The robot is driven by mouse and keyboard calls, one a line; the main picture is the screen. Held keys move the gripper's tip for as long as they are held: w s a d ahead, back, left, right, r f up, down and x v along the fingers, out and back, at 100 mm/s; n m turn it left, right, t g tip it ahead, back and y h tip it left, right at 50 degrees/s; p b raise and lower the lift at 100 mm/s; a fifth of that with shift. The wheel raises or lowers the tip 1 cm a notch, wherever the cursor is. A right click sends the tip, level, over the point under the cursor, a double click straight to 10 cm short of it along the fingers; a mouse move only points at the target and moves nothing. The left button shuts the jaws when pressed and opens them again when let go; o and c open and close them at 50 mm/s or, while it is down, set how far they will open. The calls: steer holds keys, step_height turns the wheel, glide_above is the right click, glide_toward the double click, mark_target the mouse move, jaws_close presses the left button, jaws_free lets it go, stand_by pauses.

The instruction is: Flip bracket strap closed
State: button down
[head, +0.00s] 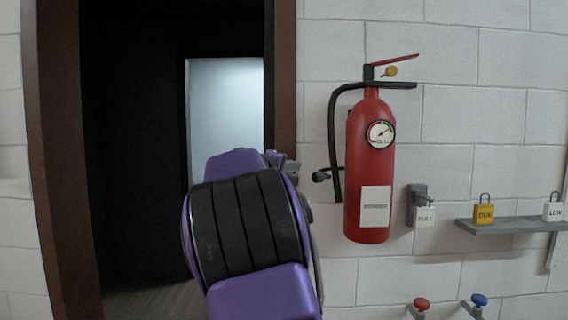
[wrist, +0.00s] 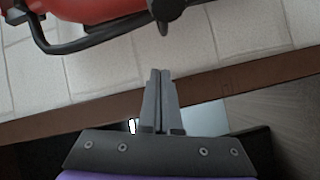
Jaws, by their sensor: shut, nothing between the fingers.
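A red fire extinguisher (head: 369,170) hangs upright on the white block wall. A short dark piece with a rounded end (head: 322,175) sticks out from its left side, past the hose; it looks like the bracket strap swung open. In the wrist view, a dark rounded end (wrist: 168,10) shows at the top edge, just beyond my fingertips; it may be the same piece. My gripper (wrist: 160,72) is shut and empty, with a small gap to that end. In the head view my purple arm hides most of my gripper. The bracket behind the extinguisher is hidden.
The black hose (head: 334,140) hangs down the extinguisher's left side. A brown door frame (head: 284,80) and open doorway stand left. Red and blue knobs (head: 421,304) show below.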

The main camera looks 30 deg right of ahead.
steer(key=s+d, duration=0.1)
steer(key=d, duration=0.1)
steer(key=s+d+f, duration=0.1)
steer(key=shift+s+d+f+b, duration=0.2)
steer(key=shift+d+b, duration=0.1)
steer(key=shift+d, duration=0.05)
steer(key=shift+f, duration=0.1)
